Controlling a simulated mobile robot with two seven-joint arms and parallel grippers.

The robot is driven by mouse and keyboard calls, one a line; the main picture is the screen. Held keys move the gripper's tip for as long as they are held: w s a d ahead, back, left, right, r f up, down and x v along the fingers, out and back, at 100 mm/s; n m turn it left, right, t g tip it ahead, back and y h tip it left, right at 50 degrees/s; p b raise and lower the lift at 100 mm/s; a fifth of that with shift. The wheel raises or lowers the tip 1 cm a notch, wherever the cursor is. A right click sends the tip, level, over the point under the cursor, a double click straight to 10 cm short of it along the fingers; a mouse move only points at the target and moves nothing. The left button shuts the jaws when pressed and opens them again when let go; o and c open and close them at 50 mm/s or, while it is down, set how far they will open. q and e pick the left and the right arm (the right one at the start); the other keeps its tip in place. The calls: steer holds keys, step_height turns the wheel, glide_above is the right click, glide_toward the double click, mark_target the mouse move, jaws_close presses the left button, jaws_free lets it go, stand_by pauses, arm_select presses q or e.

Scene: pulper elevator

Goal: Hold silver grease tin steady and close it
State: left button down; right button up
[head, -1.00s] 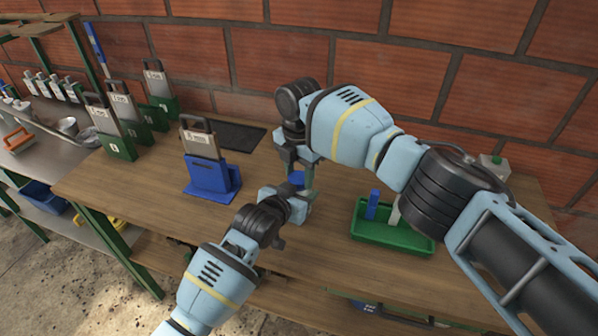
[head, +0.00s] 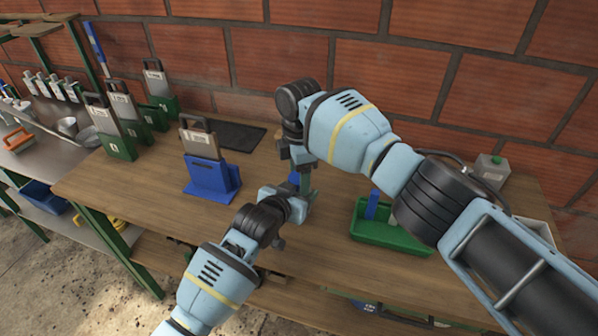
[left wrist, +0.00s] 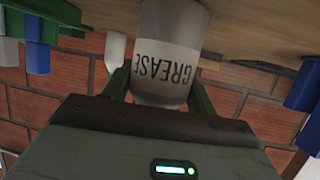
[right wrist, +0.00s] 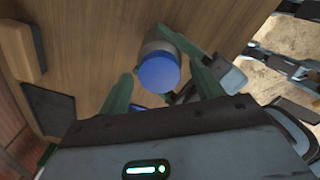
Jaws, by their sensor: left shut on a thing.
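The silver grease tin (left wrist: 170,55) is upside down in the left wrist view, with its GREASE label readable. My left gripper (head: 300,200) is shut on the tin's body, low over the workbench. The blue lid (right wrist: 158,73) shows at the tin's top end in the right wrist view. Whether it is fully seated I cannot tell. My right gripper (right wrist: 162,84) is open, with its green fingers either side of the lid and the lid nearer the right-hand finger. In the head view the arms hide most of the tin.
A green tray (head: 400,243) with a blue item stands right of the grippers. A blue holder (head: 212,185) stands left on the workbench (head: 150,190), before a dark mat (head: 235,135). Green holders (head: 118,148) line the back left. A grey bottle (head: 491,172) stands back right.

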steer(key=shift+r, duration=2.25)
steer(key=shift+c, duration=0.4)
steer(key=shift+r+n, duration=1)
steer(key=shift+r, duration=0.75)
steer(key=shift+f, duration=4)
